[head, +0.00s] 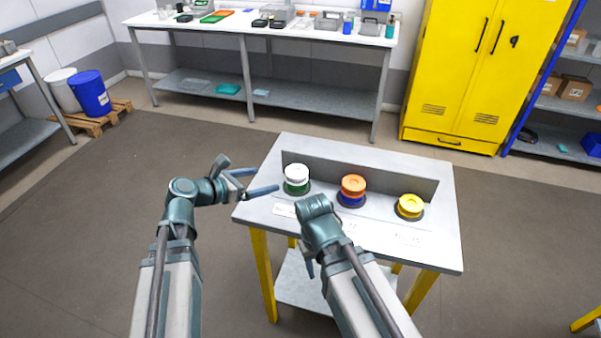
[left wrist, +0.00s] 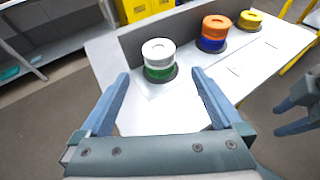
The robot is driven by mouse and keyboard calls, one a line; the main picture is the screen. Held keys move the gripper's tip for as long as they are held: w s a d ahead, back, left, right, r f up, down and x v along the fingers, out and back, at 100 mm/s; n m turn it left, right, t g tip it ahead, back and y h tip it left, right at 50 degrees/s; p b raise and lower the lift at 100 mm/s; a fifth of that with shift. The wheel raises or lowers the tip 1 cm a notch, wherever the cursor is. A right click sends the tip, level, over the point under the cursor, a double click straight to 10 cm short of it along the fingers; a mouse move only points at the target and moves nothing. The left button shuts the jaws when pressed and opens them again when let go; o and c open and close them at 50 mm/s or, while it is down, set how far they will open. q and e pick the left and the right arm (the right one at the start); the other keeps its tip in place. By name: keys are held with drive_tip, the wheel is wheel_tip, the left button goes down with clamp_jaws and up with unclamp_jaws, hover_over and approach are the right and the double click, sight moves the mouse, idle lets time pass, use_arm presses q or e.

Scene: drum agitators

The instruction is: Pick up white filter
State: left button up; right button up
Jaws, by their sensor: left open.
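The white filter (head: 296,171) sits on top of a green one at the left of the small table's (head: 347,236) row, on a dark round base. In the left wrist view the white filter (left wrist: 159,52) is beyond the fingertips, roughly centred between them. My left gripper (head: 262,181) is open and empty, left of the white filter and apart from it; its fingers also show in the left wrist view (left wrist: 160,84). My right arm reaches over the table's front edge, and its gripper (left wrist: 290,117) shows partly at the right of the left wrist view; its jaw state is unclear.
An orange filter (head: 353,184) on a blue one stands in the middle, and a yellow filter (head: 410,204) stands at the right. A raised grey panel (head: 370,174) runs behind them. Paper labels lie in front. A workbench (head: 270,30) and yellow cabinet (head: 462,70) stand farther back.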

sight(292, 174)
use_arm(q)
drive_tip(key=b+x, duration=0.2)
drive_tip(key=x, duration=0.5)
drive_tip(key=shift+w+f+b, duration=0.1)
drive_tip(key=shift+f+b, duration=0.2)
drive_tip(key=shift+b, duration=0.1)
drive_tip(key=shift+w+d+f, duration=0.1)
drive_tip(key=shift+w+d, duration=0.2)
drive_tip(key=shift+d, duration=0.15)
drive_tip(key=shift+a+f+b+x, duration=0.15)
drive_tip(key=shift+b+x, duration=0.5)
drive_tip(key=shift+x, duration=0.5)
drive_tip(key=shift+a+f+b+x, duration=0.1)
drive_tip(key=shift+f+b+x, duration=0.1)
drive_tip(key=shift+b+x, duration=0.75)
drive_tip(key=shift+w+d+f, duration=0.1)
drive_tip(key=shift+w+d, duration=0.25)
drive_tip(key=shift+d, duration=0.1)
drive_tip(key=shift+p, duration=0.3)
drive_tip(key=c, duration=1.1)
wheel_tip(292, 174, up, 10)
drive_tip(key=p, duration=1)
